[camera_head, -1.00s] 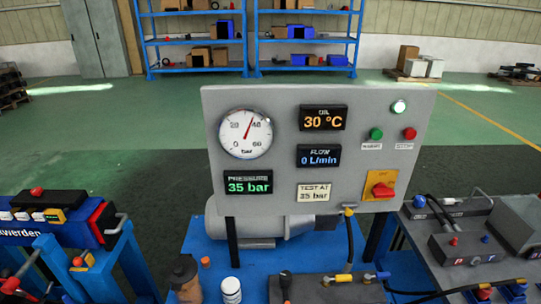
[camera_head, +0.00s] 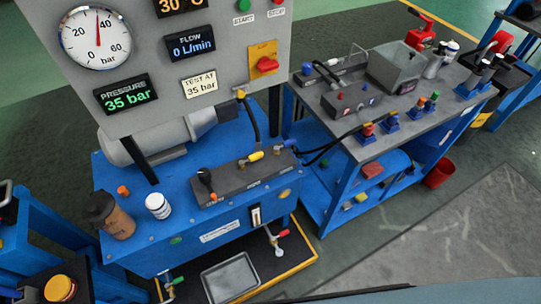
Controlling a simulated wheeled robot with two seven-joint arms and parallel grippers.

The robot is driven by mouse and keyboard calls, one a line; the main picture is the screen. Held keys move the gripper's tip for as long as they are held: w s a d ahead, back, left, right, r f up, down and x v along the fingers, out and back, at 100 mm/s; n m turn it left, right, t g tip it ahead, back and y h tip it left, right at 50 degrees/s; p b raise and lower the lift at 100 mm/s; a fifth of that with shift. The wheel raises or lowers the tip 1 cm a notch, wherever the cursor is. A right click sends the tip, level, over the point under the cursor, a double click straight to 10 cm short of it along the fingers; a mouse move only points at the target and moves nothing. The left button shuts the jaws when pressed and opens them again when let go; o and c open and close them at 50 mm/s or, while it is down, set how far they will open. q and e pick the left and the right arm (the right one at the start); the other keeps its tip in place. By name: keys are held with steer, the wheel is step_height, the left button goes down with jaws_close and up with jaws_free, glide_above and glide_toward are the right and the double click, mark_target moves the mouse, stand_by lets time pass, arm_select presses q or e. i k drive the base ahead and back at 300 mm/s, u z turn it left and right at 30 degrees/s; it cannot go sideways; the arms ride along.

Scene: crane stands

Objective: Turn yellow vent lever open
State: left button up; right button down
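A dark grey block (camera_head: 235,180) lies on the blue bench top below the gauge panel. On it are a black-knobbed lever (camera_head: 205,178), a yellow fitting (camera_head: 256,155) near where a black hose comes down, and a blue fitting (camera_head: 289,143). The yellow fitting may be the vent lever; I cannot tell for sure, nor whether it is open. The pressure display (camera_head: 126,94) reads 35 bar, and the dial gauge (camera_head: 95,38) points a little short of 40. Neither of my grippers is in view.
A brown bottle (camera_head: 112,218) and a white jar (camera_head: 158,206) stand on the blue bench (camera_head: 195,235). A grey tray (camera_head: 229,278) lies low in front, near small red- and green-handled valves. A second bench (camera_head: 415,105) with fittings stands at right. Floor at lower right is clear.

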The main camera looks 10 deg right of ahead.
mark_target(258, 156)
steer(key=u, duration=1.45)
steer(key=k, duration=0.5)
steer(key=z, duration=0.1)
